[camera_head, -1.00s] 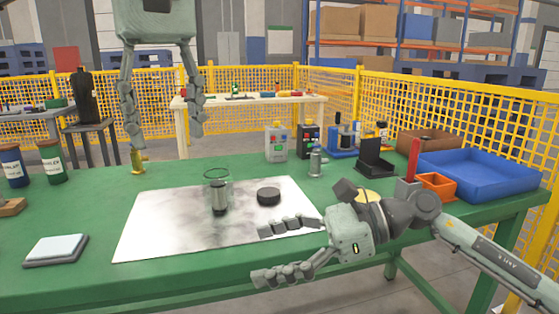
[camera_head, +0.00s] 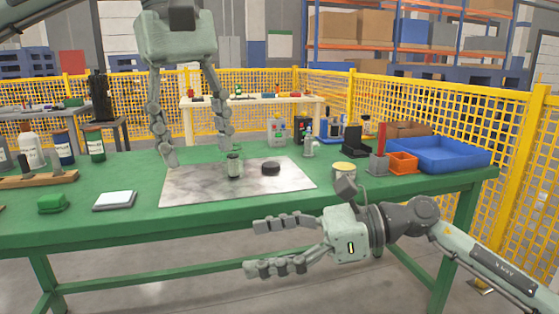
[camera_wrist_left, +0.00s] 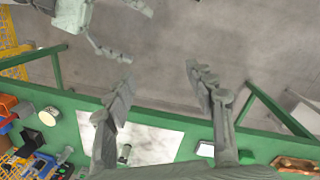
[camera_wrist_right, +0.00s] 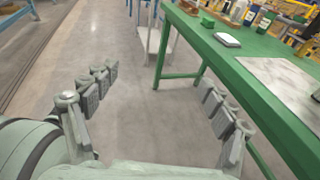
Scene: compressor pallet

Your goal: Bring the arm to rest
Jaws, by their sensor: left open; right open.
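My left gripper (camera_head: 200,155) hangs down from the top of the head view, open and empty, with its fingers in front of the table's left half. In the left wrist view my left gripper (camera_wrist_left: 160,75) has its fingers spread over the table edge and floor. My right gripper (camera_head: 252,248) is open and empty, pointing left, in front of the table's near edge. Part of the right gripper also shows in the left wrist view (camera_wrist_left: 118,55).
A blue tray (camera_head: 447,160) and orange bin (camera_head: 403,163) stand at the right. A white-topped pad (camera_head: 115,200) lies left. Floor in front is clear.

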